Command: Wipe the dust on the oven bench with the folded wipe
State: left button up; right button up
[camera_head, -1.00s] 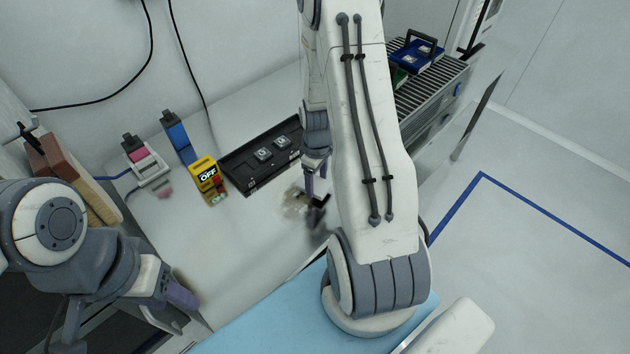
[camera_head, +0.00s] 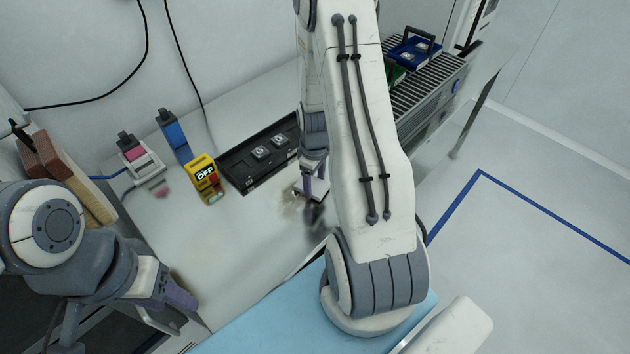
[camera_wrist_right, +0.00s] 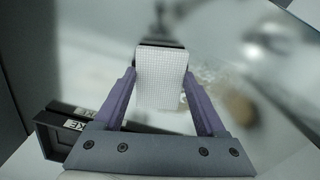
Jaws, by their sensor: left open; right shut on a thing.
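My right gripper (camera_wrist_right: 163,95) is shut on the folded wipe (camera_wrist_right: 161,78), a white, finely gridded pad with a dark edge at its far end. In the head view my right gripper (camera_head: 314,180) is low over the bench (camera_head: 235,240), partly hidden by my own arm. The dust also shows blurred in the wrist view (camera_wrist_right: 207,75). I cannot tell whether the wipe touches the bench. My left gripper (camera_head: 178,308) is open and empty at the bench's front left.
A black tray (camera_head: 243,180) with two square sockets lies behind the dust. A yellow OFF switch box (camera_head: 204,174), a blue device (camera_head: 175,137) and a pink-and-white device (camera_head: 140,158) stand left of it. A roller conveyor (camera_head: 430,85) is at right.

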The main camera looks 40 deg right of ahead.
jog(key=shift+f, duration=0.3)
dwell(1.0)
jog(key=shift+s, duration=0.95)
jog(key=shift+w, duration=2.05)
jog(key=shift+s+f, duration=0.1)
jog(key=shift+s, duration=2.1)
jog(key=shift+w+r+p, duration=0.2)
jog(key=shift+w+p, duration=0.2)
jog(key=shift+w, duration=0.7)
jog(key=shift+w+f, duration=0.15)
jog(key=shift+w, duration=0.9)
